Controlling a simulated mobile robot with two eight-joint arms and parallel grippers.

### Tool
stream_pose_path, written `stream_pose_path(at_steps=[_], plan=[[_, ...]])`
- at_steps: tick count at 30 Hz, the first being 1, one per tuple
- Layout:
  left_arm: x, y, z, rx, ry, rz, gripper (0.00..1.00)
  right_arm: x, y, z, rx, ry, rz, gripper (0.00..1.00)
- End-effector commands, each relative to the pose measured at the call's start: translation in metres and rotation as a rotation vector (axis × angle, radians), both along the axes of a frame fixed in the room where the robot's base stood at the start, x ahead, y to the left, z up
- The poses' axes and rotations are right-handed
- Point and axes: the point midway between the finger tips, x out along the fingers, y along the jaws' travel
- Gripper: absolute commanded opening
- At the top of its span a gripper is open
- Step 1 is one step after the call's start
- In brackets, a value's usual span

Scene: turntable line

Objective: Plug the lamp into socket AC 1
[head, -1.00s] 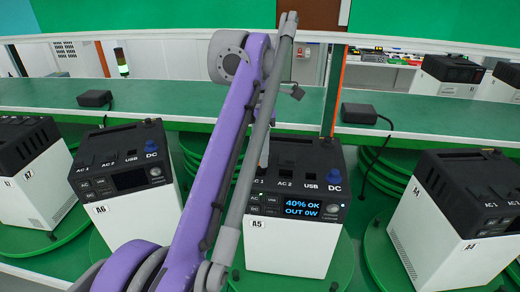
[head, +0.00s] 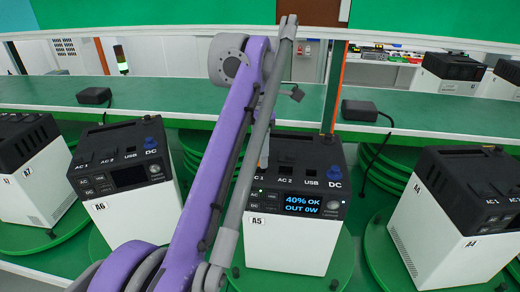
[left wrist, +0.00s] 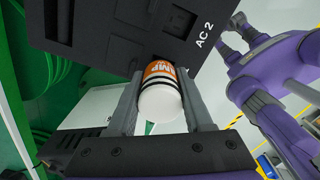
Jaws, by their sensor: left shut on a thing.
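Power station A5 (head: 288,250) stands in the middle of the head view, its lit screen (head: 301,205) reading "40% OK OUT 0W". Its top carries AC 1, AC 2, USB and a blue-capped DC outlet. Socket AC 1 is hidden behind my left arm. The plug is against or very close to the dark socket face (left wrist: 125,30), beside the AC 2 label. I cannot tell whether it is seated. My right gripper is not in view.
Station A6 (head: 126,212) stands left and A4 (head: 440,222) right, on green turntables. Behind is a green shelf (head: 220,98) with black adapters (head: 94,96) (head: 360,111) and cables. My purple left arm covers the centre.

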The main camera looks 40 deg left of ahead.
Motion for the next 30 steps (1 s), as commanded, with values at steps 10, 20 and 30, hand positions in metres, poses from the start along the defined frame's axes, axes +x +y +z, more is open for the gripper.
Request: stream_pose_path(at_steps=[10,20,30], plan=[[0.0,0.0,-0.007,0.0,0.0,0.0,0.0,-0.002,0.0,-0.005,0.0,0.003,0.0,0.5],[0.0,0.0,-0.014,0.0,0.0,0.0,0.0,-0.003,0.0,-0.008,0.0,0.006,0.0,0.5],[0.0,0.001,-0.013,0.002,-0.002,0.001,0.86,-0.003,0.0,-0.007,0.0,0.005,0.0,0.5]])
